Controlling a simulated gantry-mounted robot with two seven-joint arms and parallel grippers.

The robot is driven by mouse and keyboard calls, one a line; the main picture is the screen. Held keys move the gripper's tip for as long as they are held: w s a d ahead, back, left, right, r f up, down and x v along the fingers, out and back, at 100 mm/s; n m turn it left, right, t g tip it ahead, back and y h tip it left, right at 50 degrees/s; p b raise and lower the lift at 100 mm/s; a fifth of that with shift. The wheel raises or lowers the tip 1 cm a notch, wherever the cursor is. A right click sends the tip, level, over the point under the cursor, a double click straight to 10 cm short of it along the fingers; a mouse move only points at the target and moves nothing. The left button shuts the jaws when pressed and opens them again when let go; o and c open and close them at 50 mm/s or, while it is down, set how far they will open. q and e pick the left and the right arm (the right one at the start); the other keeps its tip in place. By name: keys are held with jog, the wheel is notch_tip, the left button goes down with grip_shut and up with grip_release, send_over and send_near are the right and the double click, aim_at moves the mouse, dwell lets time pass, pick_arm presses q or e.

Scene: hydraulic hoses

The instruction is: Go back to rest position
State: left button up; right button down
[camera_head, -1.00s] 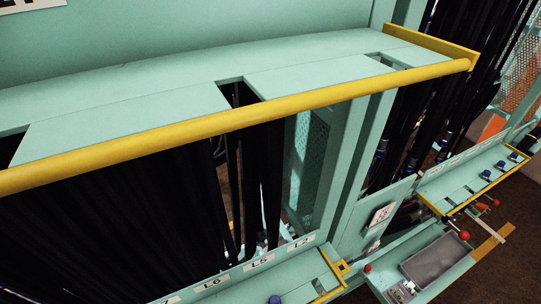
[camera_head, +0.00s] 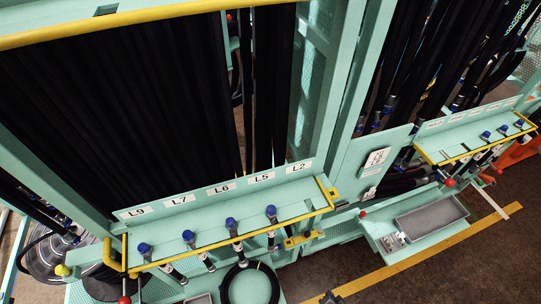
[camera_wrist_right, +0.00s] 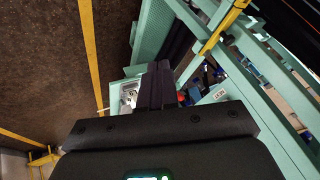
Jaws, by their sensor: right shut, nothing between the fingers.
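My right gripper (camera_wrist_right: 153,88) shows in the right wrist view. Its dark fingers are together with nothing between them, and it hangs clear of the rack. Neither gripper can be made out in the head view, apart from a small dark tip at the bottom edge whose identity I cannot tell. The hose rack (camera_head: 225,207) is mint green with a yellow rail, and hoses with blue caps (camera_head: 231,223) sit in its lower shelf under labels L9, L7, L6, L5 and L2.
A second rack shelf (camera_head: 470,140) stands at the right. A grey tray (camera_head: 432,217) sits on a green ledge beside it. A coiled black hose (camera_head: 250,284) lies at the bottom. Brown floor with a yellow line (camera_head: 410,262) is open at lower right.

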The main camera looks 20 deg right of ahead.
jog(key=w+a+r+n+y+p, duration=0.1)
jog(key=w+r+n, duration=0.15)
jog(key=r, duration=0.95)
jog(key=w+a+r+n+y+p, duration=0.1)
jog(key=r+n, duration=0.3)
jog(key=r, duration=0.7)
jog(key=s+a+r+n+g+y, duration=0.1)
jog(key=s+a+r+n+g, duration=0.2)
jog(key=r, duration=0.4)
jog(key=s+a+r+n, duration=0.1)
jog(key=s+r+n, duration=0.3)
jog(key=r, duration=0.3)
notch_tip(320, 180, down, 59)
jog(key=b, duration=5.9)
jog(key=shift+f+n, duration=0.2)
jog(key=shift+n, duration=0.15)
